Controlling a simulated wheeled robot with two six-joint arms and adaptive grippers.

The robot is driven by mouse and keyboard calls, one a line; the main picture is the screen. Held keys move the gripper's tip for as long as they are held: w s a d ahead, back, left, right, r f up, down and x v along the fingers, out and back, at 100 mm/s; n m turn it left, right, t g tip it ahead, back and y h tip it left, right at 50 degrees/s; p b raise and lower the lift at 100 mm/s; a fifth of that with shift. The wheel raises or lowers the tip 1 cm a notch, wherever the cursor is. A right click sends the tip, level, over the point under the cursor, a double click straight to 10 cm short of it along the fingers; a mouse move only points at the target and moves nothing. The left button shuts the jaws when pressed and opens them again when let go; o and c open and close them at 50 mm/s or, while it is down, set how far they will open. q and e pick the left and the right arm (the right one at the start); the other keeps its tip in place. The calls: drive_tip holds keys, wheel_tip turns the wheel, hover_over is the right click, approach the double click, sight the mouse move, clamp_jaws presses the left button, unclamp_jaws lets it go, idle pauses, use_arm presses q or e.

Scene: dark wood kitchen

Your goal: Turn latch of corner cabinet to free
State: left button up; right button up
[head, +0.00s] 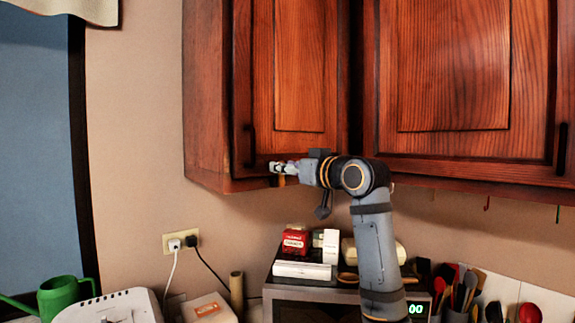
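The wooden corner cabinet (300,65) hangs on the wall at upper middle, its left door closed, with a dark vertical handle (250,145) near the door's lower left. My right gripper (279,168) points left at the cabinet's lower edge, just right of and below the handle. Its fingers are small and seen from the side, so I cannot tell whether they are open or shut. A small orange-brown piece (282,181) shows right below the fingertips; it may be the latch, but I cannot tell whether they touch. My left gripper is not in view.
A second closed cabinet door (455,65) is on the right. Below stands a microwave (305,292) with red and white boxes on top. Utensils in holders (460,295) stand right. A green watering can (60,295) is at lower left.

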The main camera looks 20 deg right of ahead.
sight(274, 179)
drive_tip(key=shift+c, duration=0.3)
clamp_jaws()
drive_tip(key=shift+a, duration=0.1)
drive_tip(key=a+f+n, duration=0.1)
drive_tip(key=n, duration=0.3)
drive_tip(key=a+n+b, duration=0.1)
drive_tip(key=n, duration=0.3)
drive_tip(key=s+a+f+n+b, duration=0.1)
drive_tip(key=n, duration=0.3)
drive_tip(key=shift+s+a+f+n, duration=0.1)
drive_tip(key=shift+a+f+n, duration=0.1)
drive_tip(key=shift+f+n, duration=0.15)
drive_tip(key=shift+a+f+n+b, duration=0.1)
drive_tip(key=shift+f+n+b, duration=0.35)
drive_tip(key=shift+n, duration=0.9)
drive_tip(key=shift+a+f+n+b, duration=0.1)
drive_tip(key=shift+f+n+b, duration=0.25)
drive_tip(key=shift+n, duration=0.95)
drive_tip(key=shift+f, duration=0.1)
drive_tip(key=shift+o, duration=0.3)
unclamp_jaws()
drive_tip(key=shift+s, duration=0.1)
